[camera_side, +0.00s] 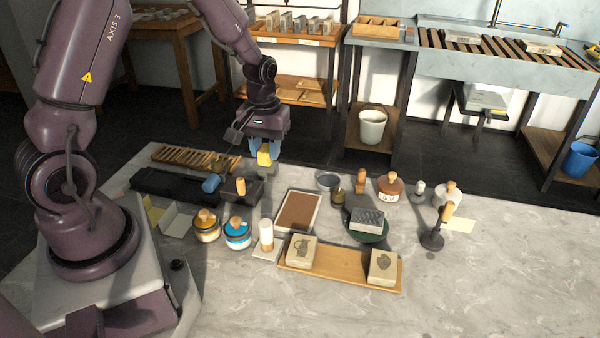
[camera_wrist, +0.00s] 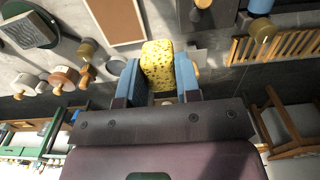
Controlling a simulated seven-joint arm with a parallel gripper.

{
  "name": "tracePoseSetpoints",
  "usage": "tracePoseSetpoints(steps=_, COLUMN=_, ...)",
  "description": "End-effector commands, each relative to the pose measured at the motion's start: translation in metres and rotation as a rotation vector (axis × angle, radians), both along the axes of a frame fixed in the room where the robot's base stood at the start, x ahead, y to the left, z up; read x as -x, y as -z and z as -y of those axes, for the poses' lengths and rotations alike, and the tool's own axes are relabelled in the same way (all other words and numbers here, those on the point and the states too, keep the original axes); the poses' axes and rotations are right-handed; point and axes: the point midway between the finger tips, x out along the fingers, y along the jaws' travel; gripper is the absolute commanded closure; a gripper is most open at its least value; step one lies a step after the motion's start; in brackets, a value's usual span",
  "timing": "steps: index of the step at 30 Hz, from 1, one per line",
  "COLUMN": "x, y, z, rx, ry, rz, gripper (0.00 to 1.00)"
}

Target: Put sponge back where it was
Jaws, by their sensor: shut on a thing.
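My gripper (camera_side: 265,150) is shut on the yellow sponge (camera_side: 265,159) and holds it above the back part of the stone table. In the wrist view the speckled sponge (camera_wrist: 158,66) sits between the two blue fingers of my gripper (camera_wrist: 160,78). Below and around it in the side view are a dark block with a wooden knob (camera_side: 241,188), a slatted wooden rack (camera_side: 195,158) and a grey bowl (camera_side: 327,181). I cannot tell which spot the sponge came from.
A brown framed panel (camera_side: 298,211), a wooden board (camera_side: 338,266) with two stones, and a green round plate (camera_side: 367,236) with a stone stand on the table. Two knobbed jars (camera_side: 237,234) stand front left. The table's right front (camera_side: 500,290) is clear.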

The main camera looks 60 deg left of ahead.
Motion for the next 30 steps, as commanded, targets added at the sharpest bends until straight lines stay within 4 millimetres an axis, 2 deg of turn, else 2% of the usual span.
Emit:
tracePoseSetpoints(steps=6, x=-0.051, y=0.026, z=-0.021, rx=0.001, ry=0.002, rz=-0.002, gripper=0.88)
tracePoseSetpoints(steps=8, x=-0.064, y=0.033, z=-0.026, rx=0.001, ry=0.002, rz=-0.004, gripper=0.88)
tracePoseSetpoints(steps=13, x=-0.087, y=0.066, z=-0.036, rx=0.001, ry=0.003, rz=-0.004, gripper=0.88)
tracePoseSetpoints(steps=23, x=-0.108, y=0.093, z=-0.044, rx=0.001, ry=0.003, rz=-0.003, gripper=0.88)
tracePoseSetpoints(steps=27, x=-0.106, y=0.113, z=-0.043, rx=0.001, ry=0.003, rz=-0.004, gripper=0.88)
tracePoseSetpoints(steps=30, x=-0.107, y=0.119, z=-0.043, rx=0.001, ry=0.003, rz=-0.003, gripper=0.88)
